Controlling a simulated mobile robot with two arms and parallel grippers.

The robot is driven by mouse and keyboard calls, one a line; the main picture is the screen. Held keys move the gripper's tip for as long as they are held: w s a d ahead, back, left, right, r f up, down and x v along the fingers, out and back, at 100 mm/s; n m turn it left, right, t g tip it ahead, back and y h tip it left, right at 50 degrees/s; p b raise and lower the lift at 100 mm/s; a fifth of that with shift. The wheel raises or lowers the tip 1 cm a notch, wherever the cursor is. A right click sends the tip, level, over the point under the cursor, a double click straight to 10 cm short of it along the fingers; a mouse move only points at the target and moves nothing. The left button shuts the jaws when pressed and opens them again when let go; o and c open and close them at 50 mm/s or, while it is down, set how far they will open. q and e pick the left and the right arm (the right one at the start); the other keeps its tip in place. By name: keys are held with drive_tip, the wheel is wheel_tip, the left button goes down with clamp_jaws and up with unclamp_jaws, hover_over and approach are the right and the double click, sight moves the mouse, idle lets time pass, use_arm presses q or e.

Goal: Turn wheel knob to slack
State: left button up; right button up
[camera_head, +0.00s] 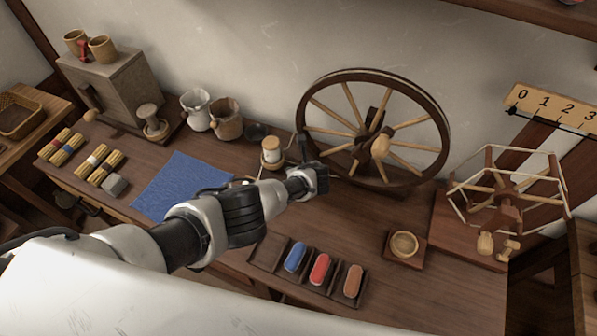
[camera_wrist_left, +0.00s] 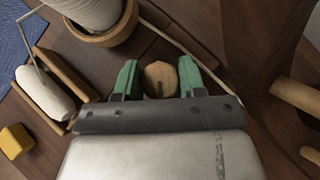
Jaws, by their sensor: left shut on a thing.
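The spinning wheel (camera_head: 438,113) stands at the back of the bench, with pale spokes and a dark rim. My left gripper (camera_head: 318,178) reaches in from the left to a spot just before the wheel's lower left side. In the left wrist view, the green fingertips of my left gripper (camera_wrist_left: 160,82) are closed on either side of a round wooden knob (camera_wrist_left: 160,76). A short dark line shows on the knob's near face. In the head view the knob is hidden by my gripper. My right gripper is in neither view.
A white spool in a wooden holder (camera_head: 271,152) stands left of the gripper. A skein winder (camera_head: 509,197) stands at right, a blue cloth (camera_head: 180,186) at left.

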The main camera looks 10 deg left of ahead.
use_arm(q)
drive_tip(key=shift+w+r, duration=0.1)
drive_tip(key=o, duration=0.9)
drive_tip(key=shift+c, duration=0.2)
drive_tip(key=p+v, duration=0.8)
drive_tip(key=v, duration=0.2)
drive_tip(key=shift+s+r, duration=0.25)
drive_tip(key=shift+s, duration=0.05)
drive_tip(key=shift+d, duration=0.1)
